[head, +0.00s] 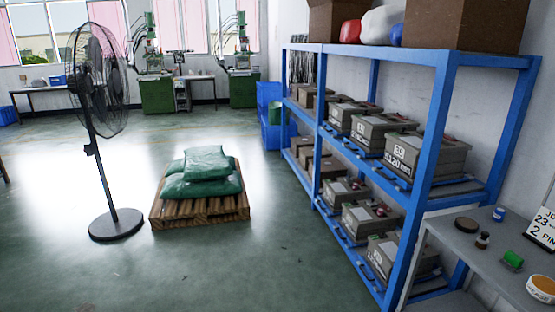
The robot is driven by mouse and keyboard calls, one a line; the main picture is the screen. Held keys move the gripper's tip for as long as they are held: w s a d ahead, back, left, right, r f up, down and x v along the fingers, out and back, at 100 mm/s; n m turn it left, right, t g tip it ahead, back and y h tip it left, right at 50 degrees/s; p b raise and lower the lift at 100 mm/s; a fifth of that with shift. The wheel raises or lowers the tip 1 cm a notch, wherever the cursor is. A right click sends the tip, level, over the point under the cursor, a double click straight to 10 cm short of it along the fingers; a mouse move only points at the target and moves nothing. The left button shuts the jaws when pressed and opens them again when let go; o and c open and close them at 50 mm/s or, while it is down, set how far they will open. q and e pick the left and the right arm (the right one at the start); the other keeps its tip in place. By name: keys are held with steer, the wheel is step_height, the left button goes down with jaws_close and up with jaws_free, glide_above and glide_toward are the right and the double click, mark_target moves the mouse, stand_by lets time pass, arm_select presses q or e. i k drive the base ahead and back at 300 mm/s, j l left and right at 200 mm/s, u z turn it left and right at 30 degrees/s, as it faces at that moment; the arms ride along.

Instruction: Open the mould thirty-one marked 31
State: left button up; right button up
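Several grey-brown mould boxes with pale labels stand on the blue rack (437,135) at the right. The nearest box on the middle shelf (428,157) has a label that seems to read 35. Two more boxes (373,133) (344,118) stand behind it on that shelf. The lower shelf holds more boxes, the nearest (405,262) partly behind the rack post. Their numbers are too small or blurred to read, so I cannot tell which is mould 31. Neither of my grippers is in view.
A standing fan (117,224) and a wooden pallet (200,213) with green sacks (203,178) stand on the floor at left. A grey bench (455,238) with small items is at the lower right. Green machines (156,95) stand far back. Floor between pallet and rack is clear.

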mark_target(339, 123)
steer(key=i, duration=2.35)
